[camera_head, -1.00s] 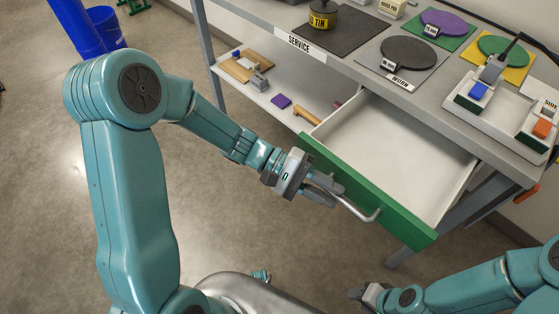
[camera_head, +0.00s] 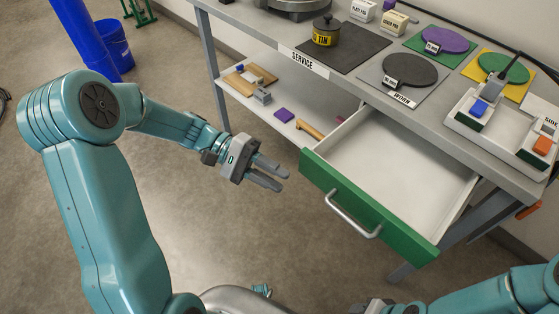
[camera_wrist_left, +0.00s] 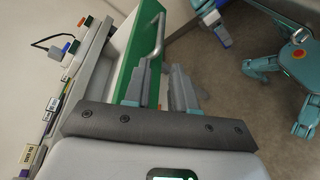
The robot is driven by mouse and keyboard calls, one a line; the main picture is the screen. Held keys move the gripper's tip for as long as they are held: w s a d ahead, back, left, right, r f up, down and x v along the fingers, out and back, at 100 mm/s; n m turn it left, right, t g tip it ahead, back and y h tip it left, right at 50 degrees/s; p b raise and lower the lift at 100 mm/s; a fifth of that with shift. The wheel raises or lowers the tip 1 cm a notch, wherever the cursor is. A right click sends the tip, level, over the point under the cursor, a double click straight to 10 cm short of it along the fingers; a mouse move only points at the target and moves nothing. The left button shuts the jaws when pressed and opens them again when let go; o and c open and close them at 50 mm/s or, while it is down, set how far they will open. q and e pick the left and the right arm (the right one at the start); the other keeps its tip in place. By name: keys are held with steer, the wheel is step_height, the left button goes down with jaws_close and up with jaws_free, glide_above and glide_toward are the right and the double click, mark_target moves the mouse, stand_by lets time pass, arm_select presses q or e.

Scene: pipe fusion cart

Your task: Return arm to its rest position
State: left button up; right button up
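My left gripper (camera_head: 272,172) is open and empty in the head view, in the air to the left of the green-fronted drawer (camera_head: 335,192). Its two fingers point right, apart from the metal drawer handle (camera_head: 353,214). The drawer is pulled out from the cart, and its white inside (camera_head: 395,160) looks empty. In the left wrist view, my left fingers (camera_wrist_left: 160,88) are spread, with the handle (camera_wrist_left: 159,36) beyond them. My right gripper (camera_head: 372,305) is only partly in view at the bottom edge of the head view, and its fingers cannot be made out.
The cart top (camera_head: 340,85) holds a tin (camera_head: 326,32), colored discs, small boxes and a device with blue and orange blocks. The lower shelf (camera_head: 262,110) holds several small items. The floor left of the drawer is clear.

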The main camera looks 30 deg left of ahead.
arm_select(q)
steer(key=s+d+f+m+y+p, duration=0.2)
steer(key=s+f+y+p, duration=0.3)
steer(key=f, duration=0.4)
steer(key=s+d+f+m+y+p, duration=0.2)
steer(key=s+d+f+y+p, duration=0.3)
steer(key=f, duration=0.4)
steer(key=shift+s+d+f+m+y, duration=0.2)
steer(key=shift+s+m+y, duration=0.15)
steer(key=shift+y, duration=0.45)
steer(key=shift+w, duration=0.15)
